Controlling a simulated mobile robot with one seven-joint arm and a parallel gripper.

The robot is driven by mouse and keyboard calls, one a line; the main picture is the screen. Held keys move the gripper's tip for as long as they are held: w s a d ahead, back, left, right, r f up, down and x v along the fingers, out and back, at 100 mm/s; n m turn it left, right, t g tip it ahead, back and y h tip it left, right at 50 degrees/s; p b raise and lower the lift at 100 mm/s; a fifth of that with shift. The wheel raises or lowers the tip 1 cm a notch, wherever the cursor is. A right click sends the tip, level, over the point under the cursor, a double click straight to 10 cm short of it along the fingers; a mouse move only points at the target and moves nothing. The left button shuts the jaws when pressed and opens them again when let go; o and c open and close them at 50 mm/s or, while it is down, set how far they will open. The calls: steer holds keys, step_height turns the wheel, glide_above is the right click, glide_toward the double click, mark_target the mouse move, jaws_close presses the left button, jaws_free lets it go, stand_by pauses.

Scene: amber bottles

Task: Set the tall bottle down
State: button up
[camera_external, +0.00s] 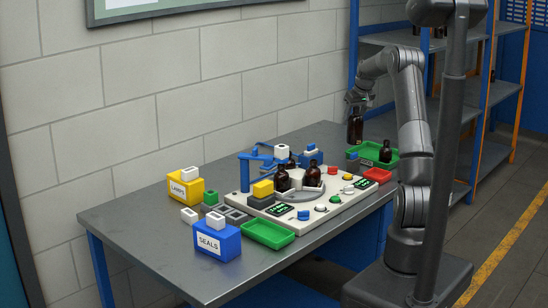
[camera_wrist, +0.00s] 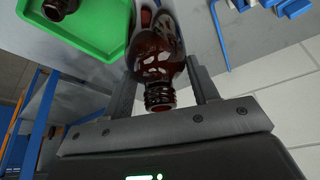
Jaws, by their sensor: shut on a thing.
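My gripper (camera_external: 356,101) is shut on the tall bottle (camera_external: 355,129), an amber bottle that hangs upright below it. In the wrist view the tall bottle (camera_wrist: 157,52) sits between the two fingers of my gripper (camera_wrist: 164,88), with its threaded neck towards the camera. Its base is beside or over the near-wall end of the green tray (camera_external: 366,163); I cannot tell whether it touches anything. In the wrist view the green tray (camera_wrist: 103,47) lies to the left of the bottle.
A white machine panel (camera_external: 335,200) with buttons and more amber bottles (camera_external: 313,175) is to the left. A red tray (camera_external: 377,175) lies in front.

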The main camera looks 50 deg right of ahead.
steer(key=w+a+f, duration=0.4)
steer(key=w+f, duration=0.2)
steer(key=w, duration=0.3)
steer(key=shift+a, duration=0.3)
steer(key=shift+w+f, duration=0.1)
steer(key=shift+f, duration=2.05)
steer(key=o, duration=1.4)
